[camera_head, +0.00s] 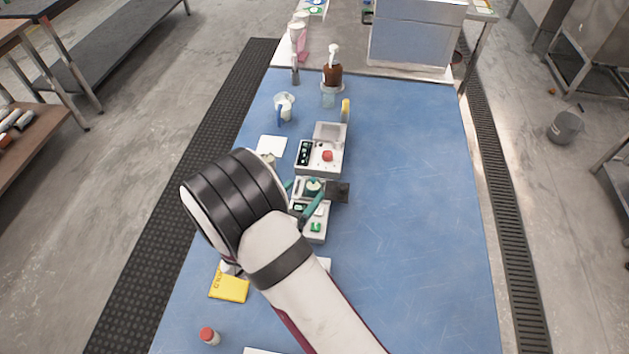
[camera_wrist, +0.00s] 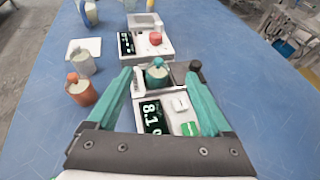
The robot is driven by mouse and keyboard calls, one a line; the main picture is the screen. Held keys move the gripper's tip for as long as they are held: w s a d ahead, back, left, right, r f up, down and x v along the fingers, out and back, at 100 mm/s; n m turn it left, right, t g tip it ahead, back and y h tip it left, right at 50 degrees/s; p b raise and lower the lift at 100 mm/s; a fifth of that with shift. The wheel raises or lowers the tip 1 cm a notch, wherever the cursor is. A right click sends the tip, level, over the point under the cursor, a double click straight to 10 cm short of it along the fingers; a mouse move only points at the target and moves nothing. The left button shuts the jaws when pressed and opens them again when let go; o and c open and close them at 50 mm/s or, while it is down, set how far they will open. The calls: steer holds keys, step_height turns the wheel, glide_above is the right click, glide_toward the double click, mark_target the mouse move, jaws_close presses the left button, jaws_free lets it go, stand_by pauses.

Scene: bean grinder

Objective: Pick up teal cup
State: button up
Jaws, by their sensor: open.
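A small round container with a teal top (camera_wrist: 157,72), which looks like the teal cup, stands beyond a white scale (camera_wrist: 170,108) with a lit display. It also shows in the head view (camera_head: 313,185), partly crowded by my gripper. My gripper (camera_wrist: 160,79) has two teal fingers spread apart, one on each side of the view, with the cup in line with the gap between the tips. The gap looks empty, and I cannot tell whether the tips reach the cup. In the head view, my arm covers part of this area.
A white device with a red knob (camera_wrist: 155,39) stands just beyond. A dark plate (camera_head: 338,192) lies right of the cup. The right side of the blue table (camera_head: 420,220) is clear.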

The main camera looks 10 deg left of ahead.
mark_target(312, 184)
steer(key=x, duration=0.3)
steer(key=f+x, duration=0.1)
steer(key=x, duration=0.3)
steer(key=shift+w+a+f, duration=0.1)
steer(key=shift+f, duration=0.05)
jaws_close()
